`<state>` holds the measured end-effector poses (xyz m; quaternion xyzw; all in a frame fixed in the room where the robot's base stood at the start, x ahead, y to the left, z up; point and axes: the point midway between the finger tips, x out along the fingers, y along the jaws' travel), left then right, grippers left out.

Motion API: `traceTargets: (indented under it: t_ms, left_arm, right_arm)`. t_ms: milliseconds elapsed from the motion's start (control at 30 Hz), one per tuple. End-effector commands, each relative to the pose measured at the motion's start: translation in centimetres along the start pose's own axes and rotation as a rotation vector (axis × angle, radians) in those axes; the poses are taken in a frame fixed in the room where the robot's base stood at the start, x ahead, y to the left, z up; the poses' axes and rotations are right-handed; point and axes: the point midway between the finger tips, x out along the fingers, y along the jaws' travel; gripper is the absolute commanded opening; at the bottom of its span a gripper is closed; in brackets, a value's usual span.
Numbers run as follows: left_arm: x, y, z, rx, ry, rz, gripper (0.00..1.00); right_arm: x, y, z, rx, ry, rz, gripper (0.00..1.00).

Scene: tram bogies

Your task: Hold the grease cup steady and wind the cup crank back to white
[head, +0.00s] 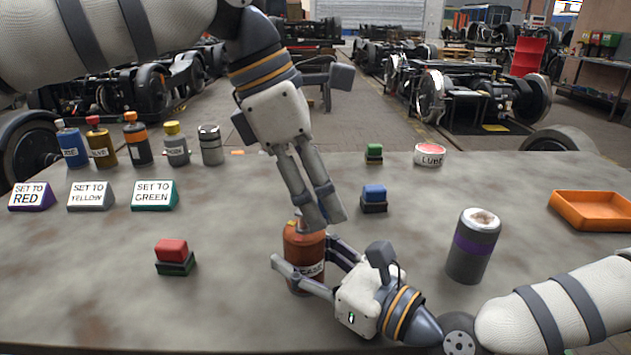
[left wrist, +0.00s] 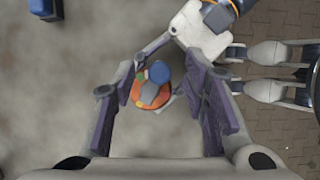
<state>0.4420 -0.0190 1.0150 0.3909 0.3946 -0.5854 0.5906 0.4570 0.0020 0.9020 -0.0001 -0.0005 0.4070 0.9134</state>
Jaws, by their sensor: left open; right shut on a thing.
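The grease cup (head: 303,246), an orange-brown cylinder with a partly hidden white label, stands upright on the table. My right gripper (head: 302,268) is shut around its body. My left gripper (head: 322,221) is open, pointing down over the cup's top, and hides most of that top in the head view. In the left wrist view the cup's orange top (left wrist: 137,94) lies between the spread fingers. The cup crank (left wrist: 152,90) shows there as a grey arm with a blue knob (left wrist: 160,72). A green mark shows beside it; the crank's exact setting is too small to tell.
Signs reading SET TO RED (head: 31,197), YELLOW (head: 90,196) and GREEN (head: 154,195) stand left, with several bottles (head: 138,145) behind. Red (head: 172,252), blue (head: 374,195) and green (head: 374,151) blocks, a purple-banded canister (head: 473,245) and an orange tray (head: 596,226) stand around the table.

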Motion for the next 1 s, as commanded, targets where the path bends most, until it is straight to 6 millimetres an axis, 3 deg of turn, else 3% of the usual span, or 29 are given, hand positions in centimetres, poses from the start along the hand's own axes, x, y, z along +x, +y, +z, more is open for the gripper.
traceTargets:
  t_ms: [33,200,367,600,900,1000]
  left_arm:
    - [0.05,0.01,-0.02,0.0,0.0,-0.001,0.34]
    - [0.03,0.01,-0.01,0.0,0.0,-0.001,0.0]
    - [0.01,0.03,0.0,-0.014,0.001,0.006,0.0]
    - [0.1,0.71,0.27,-0.309,0.002,0.13,0.0]
    - [0.11,0.76,0.3,-0.325,0.0,0.135,0.0]
    - [0.1,0.93,0.37,-0.407,0.001,0.172,0.0]
  right_arm:
    - [-0.05,0.05,-0.29,0.003,0.006,0.001,0.14]
    - [-0.05,0.05,-0.3,0.003,0.006,0.001,0.14]
    - [-0.05,0.05,-0.31,0.003,0.007,0.001,0.14]
    - [-0.05,0.05,-0.32,0.003,0.007,0.001,0.14]
    - [-0.06,0.03,-0.33,0.003,0.007,0.001,0.14]
    - [-0.06,0.03,-0.33,0.003,0.007,0.001,0.14]
